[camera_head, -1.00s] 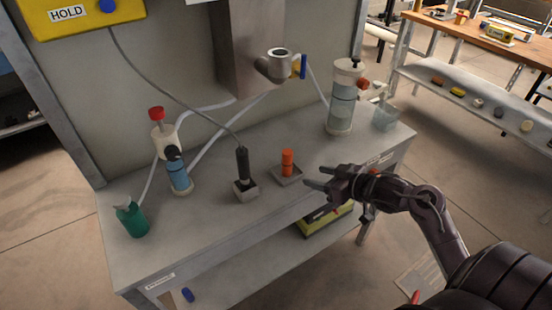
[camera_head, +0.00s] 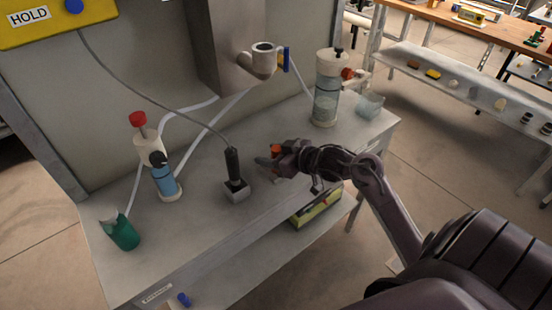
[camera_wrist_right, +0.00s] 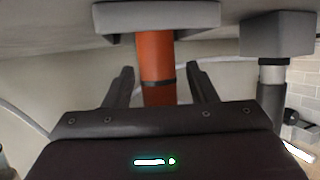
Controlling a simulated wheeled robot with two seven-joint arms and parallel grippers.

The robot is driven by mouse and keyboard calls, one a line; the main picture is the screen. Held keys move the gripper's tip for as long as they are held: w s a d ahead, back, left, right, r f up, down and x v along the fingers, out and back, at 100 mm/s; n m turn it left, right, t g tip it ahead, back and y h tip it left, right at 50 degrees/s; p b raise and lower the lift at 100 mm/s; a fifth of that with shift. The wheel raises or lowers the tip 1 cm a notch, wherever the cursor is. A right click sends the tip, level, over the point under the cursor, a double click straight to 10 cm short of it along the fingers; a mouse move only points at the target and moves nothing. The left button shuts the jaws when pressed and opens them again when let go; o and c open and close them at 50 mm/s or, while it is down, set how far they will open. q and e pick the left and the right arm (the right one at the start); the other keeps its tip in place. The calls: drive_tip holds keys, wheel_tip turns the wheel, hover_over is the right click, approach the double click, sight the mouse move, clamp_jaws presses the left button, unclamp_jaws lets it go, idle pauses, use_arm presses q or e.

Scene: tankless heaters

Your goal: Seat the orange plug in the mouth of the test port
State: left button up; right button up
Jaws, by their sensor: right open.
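The orange plug (camera_head: 276,149) stands on a small grey base on the workbench, mostly hidden by my right gripper in the head view. In the right wrist view the orange plug (camera_wrist_right: 155,55) has a dark band, and its grey base (camera_wrist_right: 110,20) is at the top. My right gripper (camera_head: 268,164) is at the plug. In the wrist view my right gripper (camera_wrist_right: 159,78) is open, with one finger on each side of the plug and visible gaps. A grey fitting with an upward-facing dark mouth (camera_head: 263,48), apparently the test port, sits under the wall unit. My left gripper is not seen.
A black probe (camera_head: 232,160) on a grey block stands left of the plug, close to my fingers. Hoses run along the back.

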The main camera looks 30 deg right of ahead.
drive_tip(key=c, duration=1.1)
drive_tip(key=shift+r, duration=0.1)
